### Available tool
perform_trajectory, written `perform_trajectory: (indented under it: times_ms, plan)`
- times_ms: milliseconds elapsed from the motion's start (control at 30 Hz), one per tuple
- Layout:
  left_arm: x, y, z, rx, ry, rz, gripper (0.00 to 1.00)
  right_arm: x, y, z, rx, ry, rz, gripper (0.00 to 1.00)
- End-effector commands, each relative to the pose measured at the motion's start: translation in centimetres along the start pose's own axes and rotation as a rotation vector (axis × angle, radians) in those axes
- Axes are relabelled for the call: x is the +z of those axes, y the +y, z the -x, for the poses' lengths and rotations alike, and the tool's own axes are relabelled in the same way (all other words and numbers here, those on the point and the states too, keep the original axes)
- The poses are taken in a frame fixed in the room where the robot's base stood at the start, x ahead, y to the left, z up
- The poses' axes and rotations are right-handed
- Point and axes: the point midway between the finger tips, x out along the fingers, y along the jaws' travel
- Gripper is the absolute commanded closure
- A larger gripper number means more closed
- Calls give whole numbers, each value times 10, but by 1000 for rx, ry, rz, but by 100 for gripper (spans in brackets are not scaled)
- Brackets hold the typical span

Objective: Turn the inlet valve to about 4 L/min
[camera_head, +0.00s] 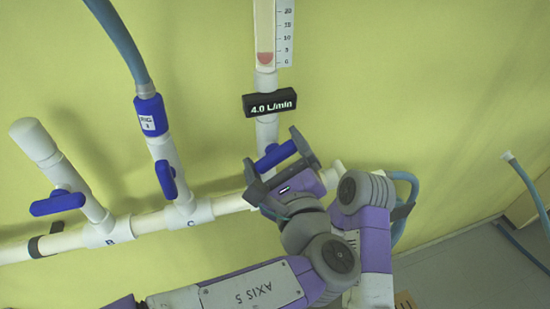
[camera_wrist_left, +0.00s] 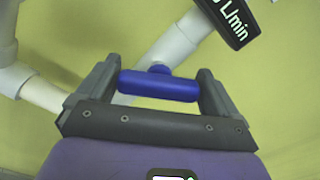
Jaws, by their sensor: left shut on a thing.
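The inlet valve's blue handle (camera_head: 275,156) sits on the white vertical pipe below a black display (camera_head: 269,103) that reads 4.0 L/min. My left gripper (camera_head: 279,160) is shut on this handle, with one dark finger at each end of it. In the left wrist view the blue handle (camera_wrist_left: 158,86) lies between the two fingers (camera_wrist_left: 158,88), roughly level and slightly tilted. Above the display is a clear flow tube (camera_head: 264,30) with a red float (camera_head: 265,58) low beside a numbered scale (camera_head: 285,32). My right gripper is not in view.
A white pipe (camera_head: 232,204) runs along the yellow-green wall. Branch B has a blue handle (camera_head: 57,204) and a capped top. Branch C has a blue handle (camera_head: 166,179) and a blue hose (camera_head: 122,38). Another hose (camera_head: 528,185) hangs at the far right.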

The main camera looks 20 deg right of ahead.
Motion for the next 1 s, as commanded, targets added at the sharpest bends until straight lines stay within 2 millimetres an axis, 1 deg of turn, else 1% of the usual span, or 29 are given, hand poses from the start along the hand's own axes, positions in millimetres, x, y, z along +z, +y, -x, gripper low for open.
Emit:
perform_trajectory:
  times_ms: [167,200,433,533,667,800,900,1000]
  plan:
    - [0,0,0,1,2,-4,36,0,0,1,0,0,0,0]
    - [0,0,0,1,2,-4,0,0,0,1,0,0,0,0]
    - [0,0,1,0,2,-4,0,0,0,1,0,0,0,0]
    - [-1,0,7,-1,2,-4,0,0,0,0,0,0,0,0]
    - [-1,0,27,-3,2,-5,0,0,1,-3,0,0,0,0]
    - [-1,0,52,-2,3,-3,0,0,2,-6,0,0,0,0]
    - [-1,0,65,-1,2,-3,0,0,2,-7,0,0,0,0]
    - [0,0,73,-1,2,-3,0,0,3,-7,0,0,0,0]
